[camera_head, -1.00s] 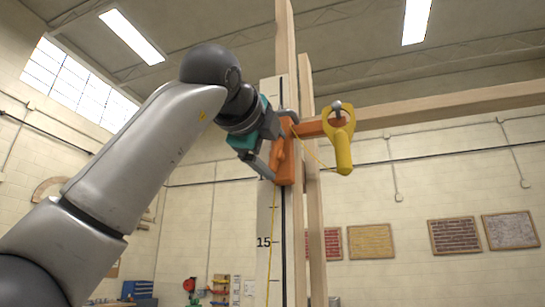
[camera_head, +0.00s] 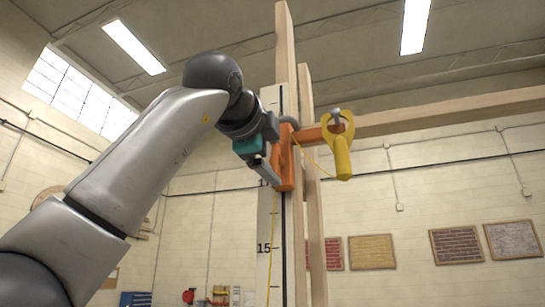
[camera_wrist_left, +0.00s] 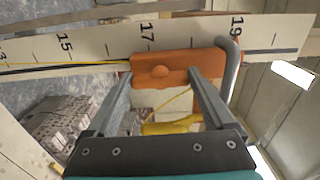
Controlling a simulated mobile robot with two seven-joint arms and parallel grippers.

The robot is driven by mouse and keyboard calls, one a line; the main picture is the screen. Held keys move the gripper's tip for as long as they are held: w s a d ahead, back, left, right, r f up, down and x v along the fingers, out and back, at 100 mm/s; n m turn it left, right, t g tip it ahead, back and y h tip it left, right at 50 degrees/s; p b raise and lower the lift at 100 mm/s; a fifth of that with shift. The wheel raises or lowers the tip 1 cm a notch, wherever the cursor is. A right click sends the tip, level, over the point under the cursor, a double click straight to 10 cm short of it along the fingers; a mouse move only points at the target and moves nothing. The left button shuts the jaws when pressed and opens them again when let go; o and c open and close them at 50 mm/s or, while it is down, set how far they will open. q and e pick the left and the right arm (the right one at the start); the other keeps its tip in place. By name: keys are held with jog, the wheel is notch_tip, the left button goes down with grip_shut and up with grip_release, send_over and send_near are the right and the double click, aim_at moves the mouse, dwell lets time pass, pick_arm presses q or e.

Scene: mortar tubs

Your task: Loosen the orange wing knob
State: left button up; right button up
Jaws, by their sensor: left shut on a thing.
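The orange wing knob (camera_wrist_left: 160,73) sits on the face of an orange bracket (camera_head: 285,172) clamped to a tall pale scale board (camera_head: 264,225). In the left wrist view it shows a rounded hub in the middle. My left gripper (camera_head: 277,160) is at the knob, with one finger on either side; it also shows in the left wrist view (camera_wrist_left: 160,75). It is shut on the knob. In the head view the gripper partly hides the knob, so its angle is unclear there. My right gripper is not in view.
A yellow forked piece (camera_head: 341,155) hangs from the bracket's side arm, close to the gripper. A grey curved bar (camera_wrist_left: 233,65) rises beside the bracket. A yellow line (camera_head: 273,230) runs down the board. A wooden beam (camera_head: 440,110) extends right.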

pick_arm(q)
jog(key=o, duration=1.1)
jog(key=shift+s+a, duration=0.1)
jog(key=shift+s, duration=0.15)
jog(key=b+v, duration=0.5)
jog(key=v, duration=1)
jog(key=shift+r, duration=0.1)
jog(key=shift+w, duration=0.2)
